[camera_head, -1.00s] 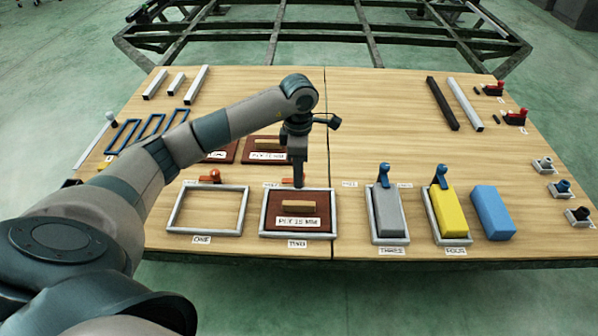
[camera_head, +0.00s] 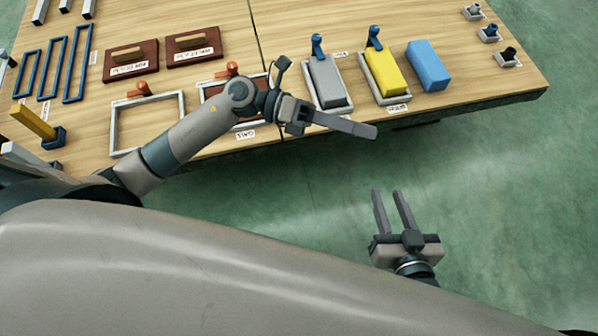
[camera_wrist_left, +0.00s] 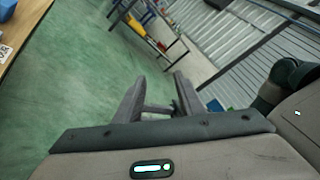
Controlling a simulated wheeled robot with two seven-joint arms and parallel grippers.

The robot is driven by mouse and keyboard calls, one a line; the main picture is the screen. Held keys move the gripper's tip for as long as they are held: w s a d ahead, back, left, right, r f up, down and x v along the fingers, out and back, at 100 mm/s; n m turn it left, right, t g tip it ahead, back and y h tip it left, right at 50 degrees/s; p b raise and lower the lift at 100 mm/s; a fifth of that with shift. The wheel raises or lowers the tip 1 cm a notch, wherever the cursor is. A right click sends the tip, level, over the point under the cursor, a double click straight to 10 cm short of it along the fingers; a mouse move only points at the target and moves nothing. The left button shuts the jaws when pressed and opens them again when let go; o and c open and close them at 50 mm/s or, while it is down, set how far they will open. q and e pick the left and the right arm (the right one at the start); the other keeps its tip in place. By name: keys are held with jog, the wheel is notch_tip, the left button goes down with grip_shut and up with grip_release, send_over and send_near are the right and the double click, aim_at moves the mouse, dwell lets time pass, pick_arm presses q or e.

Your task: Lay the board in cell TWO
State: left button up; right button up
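Cell TWO (camera_head: 203,113) is a light frame at the table's front edge. A dark red board (camera_head: 214,91) lies inside it, largely hidden by my left arm. Before the arm covered it, the board looked flat within the frame. My left gripper (camera_head: 365,129) is beyond the front edge, to the right of the cell, apart from the board. In the left wrist view its two fingers (camera_wrist_left: 160,78) are spread with nothing between them. My right gripper (camera_head: 388,192) is open and empty over the floor in front of the table.
Empty cell ONE (camera_head: 116,129) is left of cell TWO. Two more dark red boards, left (camera_head: 116,70) and right (camera_head: 180,56), lie behind. Grey (camera_head: 325,82), yellow (camera_head: 382,74) and blue (camera_head: 426,66) blocks stand to the right. A red clamp (camera_head: 229,69) is behind cell TWO.

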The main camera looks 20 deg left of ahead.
pick_arm(q)
notch_tip(320, 180, up, 6)
jog(key=n+t+h, duration=0.3)
jog(key=n+t, duration=0.4)
jog(key=n, duration=0.2)
jog(key=w+a+f+n+t+y, duration=0.2)
jog(key=a+n+t+y, duration=0.5)
jog(key=n+t, duration=0.7)
jog(key=s+a+f+n+g+y, duration=0.1)
jog(key=s+f+n+g+y, duration=0.3)
jog(key=f+n, duration=0.4)
jog(key=s+a+f+n+g+y, duration=0.1)
jog(key=s+f+n+g+y, duration=0.3)
jog(key=n, duration=0.5)
notch_tip(320, 180, down, 4)
jog(key=shift+s+a+r+y, duration=0.15)
jog(key=shift+s+y, duration=0.15)
jog(key=shift+s, duration=0.7)
jog(key=shift+o, duration=0.3)
